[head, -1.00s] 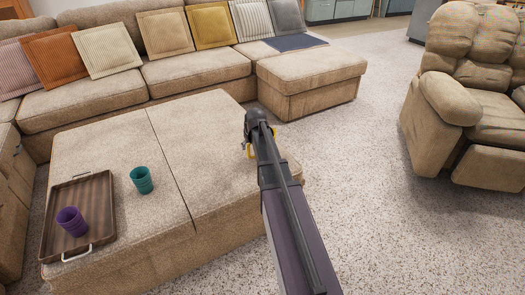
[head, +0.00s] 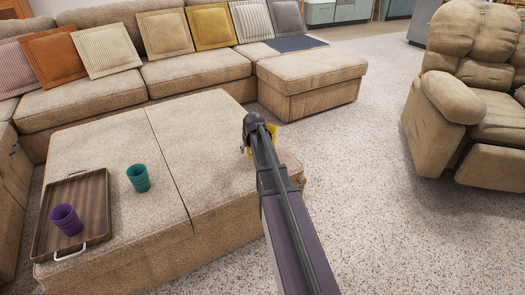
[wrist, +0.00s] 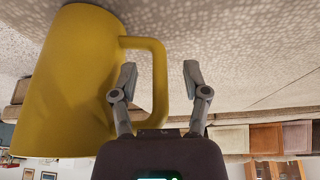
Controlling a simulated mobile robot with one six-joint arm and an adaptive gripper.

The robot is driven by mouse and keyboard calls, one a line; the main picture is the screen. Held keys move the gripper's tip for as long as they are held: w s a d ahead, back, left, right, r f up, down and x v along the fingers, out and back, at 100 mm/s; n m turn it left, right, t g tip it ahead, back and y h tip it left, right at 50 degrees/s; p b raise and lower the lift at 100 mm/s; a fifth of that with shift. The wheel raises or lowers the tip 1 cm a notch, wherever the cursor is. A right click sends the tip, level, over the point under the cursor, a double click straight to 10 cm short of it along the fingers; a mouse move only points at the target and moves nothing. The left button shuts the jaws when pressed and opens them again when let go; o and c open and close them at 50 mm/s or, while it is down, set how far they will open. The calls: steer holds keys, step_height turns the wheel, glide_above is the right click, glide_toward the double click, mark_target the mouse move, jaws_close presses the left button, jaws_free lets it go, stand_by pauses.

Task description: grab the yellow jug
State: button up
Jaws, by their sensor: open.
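The yellow jug (wrist: 72,85) fills the left of the wrist view, where the picture appears upside down. Its handle (wrist: 158,80) reaches toward my gripper (wrist: 160,75). My gripper is open, with the left finger overlapping the handle's opening and the right finger outside the handle; I cannot tell whether either touches it. In the head view my arm hides most of the jug; only a bit of yellow (head: 271,130) shows beside the arm's end, at the right part of the ottoman (head: 215,150).
A wooden tray (head: 95,190) holding a purple cup (head: 66,219) lies on the ottoman's left part. A teal cup (head: 138,178) stands beside the tray. A sofa (head: 195,70) runs behind, and a recliner (head: 480,120) stands right. The carpet between is clear.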

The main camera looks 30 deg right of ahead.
steer(key=shift+w+f, duration=0.2)
steer(key=shift+f, duration=0.25)
stand_by(0.3)
jaws_close()
